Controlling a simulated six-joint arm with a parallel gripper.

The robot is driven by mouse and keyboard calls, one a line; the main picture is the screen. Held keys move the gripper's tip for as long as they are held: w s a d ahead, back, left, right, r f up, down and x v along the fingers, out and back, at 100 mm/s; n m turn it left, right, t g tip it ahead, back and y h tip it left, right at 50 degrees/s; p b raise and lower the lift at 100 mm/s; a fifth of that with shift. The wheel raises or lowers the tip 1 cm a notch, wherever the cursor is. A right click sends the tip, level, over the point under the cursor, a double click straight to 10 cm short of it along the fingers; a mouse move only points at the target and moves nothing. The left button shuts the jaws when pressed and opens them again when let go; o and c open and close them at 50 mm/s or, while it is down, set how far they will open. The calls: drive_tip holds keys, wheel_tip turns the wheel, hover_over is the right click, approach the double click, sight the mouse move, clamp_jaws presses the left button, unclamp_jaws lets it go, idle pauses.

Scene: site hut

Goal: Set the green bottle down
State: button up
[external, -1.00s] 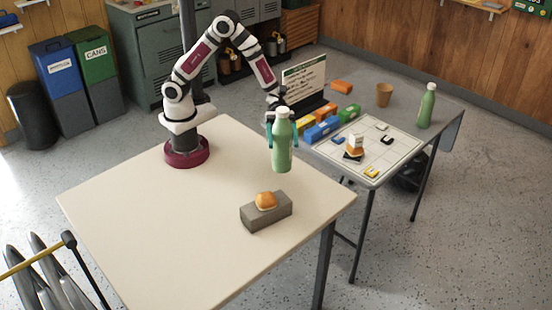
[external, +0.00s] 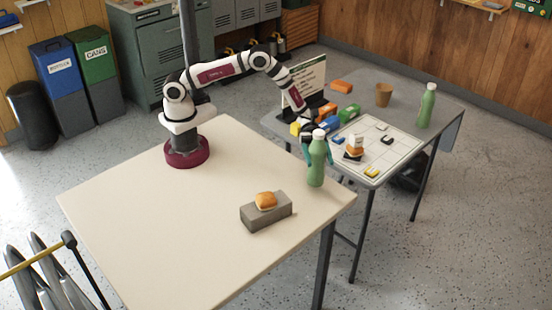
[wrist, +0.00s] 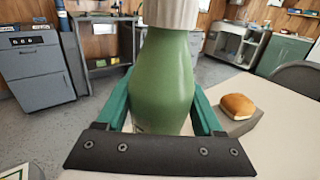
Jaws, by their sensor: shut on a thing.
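The green bottle (external: 317,162) with a pale cap is upright near the right corner of the cream table (external: 150,235). My gripper (external: 317,152) is shut on it, with a teal finger on each side. In the wrist view the green bottle (wrist: 163,85) fills the middle between the teal fingers of my gripper (wrist: 163,110). The bottle's base is at or just above the tabletop; I cannot tell whether it touches. A second green bottle (external: 427,106) stands at the far right of the grey table.
A bread roll (external: 265,200) sits on a grey block (external: 266,213) left of the held bottle. The grey table (external: 352,87) behind holds a gridded board (external: 405,148), coloured blocks and a brown cup (external: 384,95). The cream table's left and front areas are clear.

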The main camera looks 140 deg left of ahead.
sight(319, 168)
drive_tip(key=shift+f, duration=1.85)
drive_tip(key=o, duration=1.3)
drive_tip(key=shift+o, duration=0.2)
drive_tip(key=v, duration=1.2)
